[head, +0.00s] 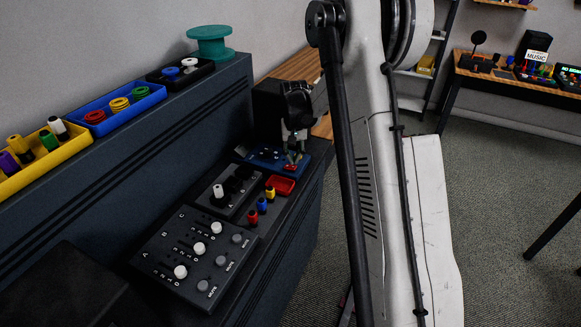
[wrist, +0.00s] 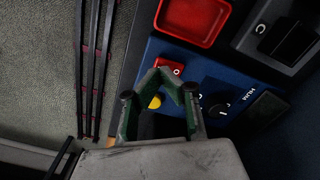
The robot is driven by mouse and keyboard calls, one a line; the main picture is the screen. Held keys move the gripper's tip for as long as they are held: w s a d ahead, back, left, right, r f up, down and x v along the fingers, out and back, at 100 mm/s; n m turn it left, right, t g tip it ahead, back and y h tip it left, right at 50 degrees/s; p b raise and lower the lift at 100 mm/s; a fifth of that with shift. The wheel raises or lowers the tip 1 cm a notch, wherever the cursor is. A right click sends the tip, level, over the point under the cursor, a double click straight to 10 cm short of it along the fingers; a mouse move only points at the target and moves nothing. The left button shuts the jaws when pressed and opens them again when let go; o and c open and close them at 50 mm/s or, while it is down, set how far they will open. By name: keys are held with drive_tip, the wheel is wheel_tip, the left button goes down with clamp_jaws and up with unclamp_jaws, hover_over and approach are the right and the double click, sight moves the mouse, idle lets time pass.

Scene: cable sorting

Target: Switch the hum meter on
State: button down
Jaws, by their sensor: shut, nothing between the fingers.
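The hum meter (head: 262,157) is a blue panel on the dark bench in the head view. The wrist view shows its blue face (wrist: 160,47) with the letters HUM, a black knob (wrist: 218,110), a dark display (wrist: 264,110) and a yellow button (wrist: 156,102). A red rocker switch (wrist: 166,63) with a white O mark is partly hidden by my fingers. My gripper (wrist: 174,76) is shut and empty, its green fingertips at the near edge of the red switch. I cannot tell whether they touch it. In the head view my gripper (head: 293,160) is over the panel's right part.
A red tray (head: 281,186) lies just in front of the meter. Small coloured plugs (head: 262,205), a black switch box (head: 228,196) and a mixer panel with white knobs (head: 196,255) follow nearer. A raised shelf (head: 190,105) with coloured bins runs along the left.

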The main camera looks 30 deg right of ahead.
sight(294, 167)
drive_tip(key=shift+f+b, duration=0.9)
drive_tip(key=shift+f, duration=0.3)
idle(0.6)
drive_tip(key=shift+r+p, duration=1.25)
drive_tip(key=shift+r, duration=2.3)
